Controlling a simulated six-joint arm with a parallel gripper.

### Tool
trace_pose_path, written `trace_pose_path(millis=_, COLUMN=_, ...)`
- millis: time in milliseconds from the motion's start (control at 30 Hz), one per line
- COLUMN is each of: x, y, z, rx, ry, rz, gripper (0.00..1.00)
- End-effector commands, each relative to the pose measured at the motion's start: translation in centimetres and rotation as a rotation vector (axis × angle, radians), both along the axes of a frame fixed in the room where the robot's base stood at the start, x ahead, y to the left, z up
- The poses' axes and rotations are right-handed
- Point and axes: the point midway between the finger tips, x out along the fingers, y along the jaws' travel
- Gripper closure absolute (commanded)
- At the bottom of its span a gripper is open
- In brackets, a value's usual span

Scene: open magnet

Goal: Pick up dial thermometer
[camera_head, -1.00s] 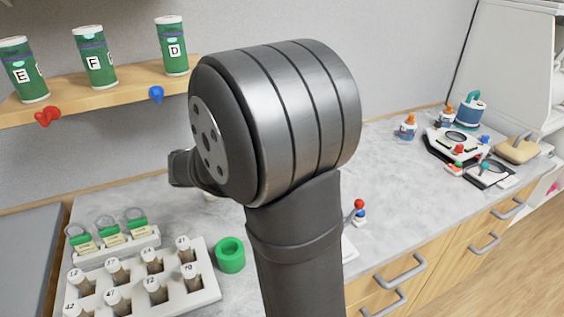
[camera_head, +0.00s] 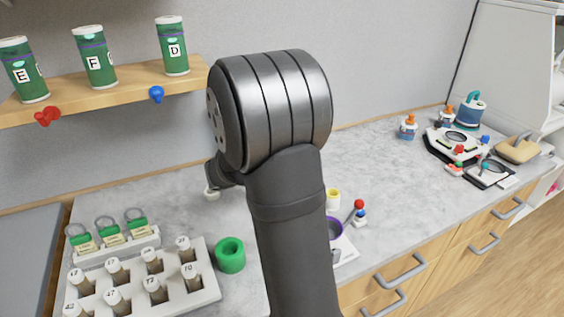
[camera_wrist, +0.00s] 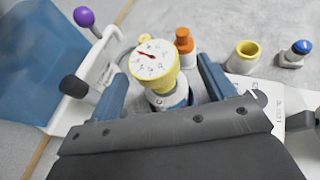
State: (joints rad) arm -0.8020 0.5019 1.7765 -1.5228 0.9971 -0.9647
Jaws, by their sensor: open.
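The dial thermometer (camera_wrist: 153,60) has a round white face with a red needle and a yellow rim, and shows in the middle of the wrist view. Its yellow and white lower part sits between the two blue fingers of my gripper (camera_wrist: 165,85). The gripper is open, with a finger on either side of the thermometer. I cannot tell whether either finger touches it. In the head view my own arm hides the thermometer and most of the gripper.
Close behind the thermometer is an orange-capped bottle (camera_wrist: 184,45). A yellow cup (camera_wrist: 243,58) and a blue-capped item (camera_wrist: 296,52) stand to the right. A purple-knobbed device (camera_wrist: 85,60) is at left. The head view shows a vial rack (camera_head: 205,292) and green ring (camera_head: 230,262).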

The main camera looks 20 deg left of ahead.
Motion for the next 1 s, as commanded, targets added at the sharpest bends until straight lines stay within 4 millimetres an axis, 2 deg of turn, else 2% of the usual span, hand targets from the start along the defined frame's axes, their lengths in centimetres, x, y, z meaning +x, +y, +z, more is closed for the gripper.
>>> trace_pose_path(millis=167, x=1.4, y=-0.3, z=-0.3, rx=-0.001, ry=-0.001, rz=-0.003, gripper=0.24)
trace_pose_path(millis=400, x=4.6, y=-1.1, z=-1.4, rx=-0.001, ry=0.0, rz=-0.002, gripper=0.24)
trace_pose_path(millis=633, x=4.9, y=-1.1, z=-1.5, rx=0.0, ry=0.0, rz=0.0, gripper=0.24)
trace_pose_path(millis=667, x=4.9, y=-1.1, z=-1.5, rx=0.0, ry=0.0, rz=0.0, gripper=0.26)
trace_pose_path(millis=900, x=4.9, y=-1.1, z=-1.5, rx=0.0, ry=0.0, rz=0.0, gripper=0.73)
trace_pose_path(millis=967, x=4.9, y=-1.1, z=-1.4, rx=0.0, ry=-0.001, rz=0.0, gripper=0.8)
trace_pose_path(millis=1000, x=4.9, y=-1.1, z=-1.4, rx=0.0, ry=-0.001, rz=0.0, gripper=0.8)
